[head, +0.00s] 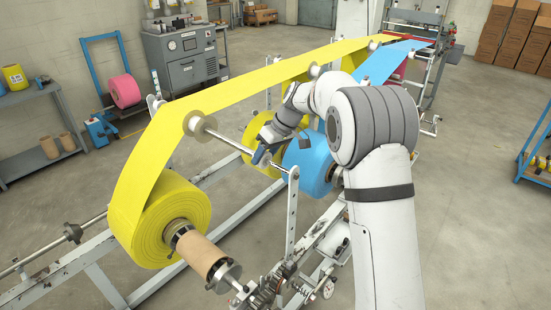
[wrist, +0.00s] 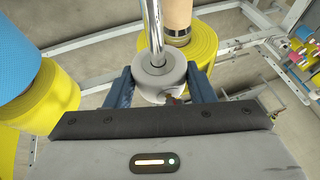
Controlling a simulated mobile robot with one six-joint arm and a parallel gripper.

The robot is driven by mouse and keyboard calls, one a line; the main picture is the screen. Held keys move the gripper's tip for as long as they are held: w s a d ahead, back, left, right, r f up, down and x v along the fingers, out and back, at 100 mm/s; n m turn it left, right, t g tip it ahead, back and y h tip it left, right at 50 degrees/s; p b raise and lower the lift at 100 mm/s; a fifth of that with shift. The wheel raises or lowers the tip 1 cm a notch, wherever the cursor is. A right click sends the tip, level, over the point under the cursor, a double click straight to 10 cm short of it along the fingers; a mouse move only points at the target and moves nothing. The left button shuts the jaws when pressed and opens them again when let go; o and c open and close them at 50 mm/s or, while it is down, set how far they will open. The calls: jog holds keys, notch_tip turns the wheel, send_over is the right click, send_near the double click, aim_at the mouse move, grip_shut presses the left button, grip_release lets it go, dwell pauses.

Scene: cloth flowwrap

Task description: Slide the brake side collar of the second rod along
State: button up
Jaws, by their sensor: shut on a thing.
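A grey round collar (wrist: 157,78) sits on a shiny steel rod (wrist: 153,25) in the wrist view. My gripper (wrist: 159,74) has its two blue fingers on either side of this collar, shut on it. In the head view my gripper (head: 262,154) is at the near end of a steel rod (head: 228,143), close to an upright bracket (head: 292,205). The collar in its grip is mostly hidden there by the fingers. Another pale collar (head: 199,123) sits farther left on the same rod, at the edge of the yellow web (head: 240,86).
A large yellow roll (head: 150,225) with a brown core (head: 200,253) stands at front left. A blue roll (head: 308,165) and another yellow roll (head: 254,130) stand close beyond my gripper. Frame rails (head: 215,170) run below. Open floor lies to the right.

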jog(key=shift+w+a, duration=0.9)
jog(key=shift+a, duration=0.1)
jog(key=o, duration=1.4)
jog(key=shift+r, duration=0.1)
jog(key=b+v, duration=0.1)
jog(key=v, duration=0.6)
jog(key=shift+s+d+r+b, duration=0.15)
jog(key=shift+r+b, duration=0.15)
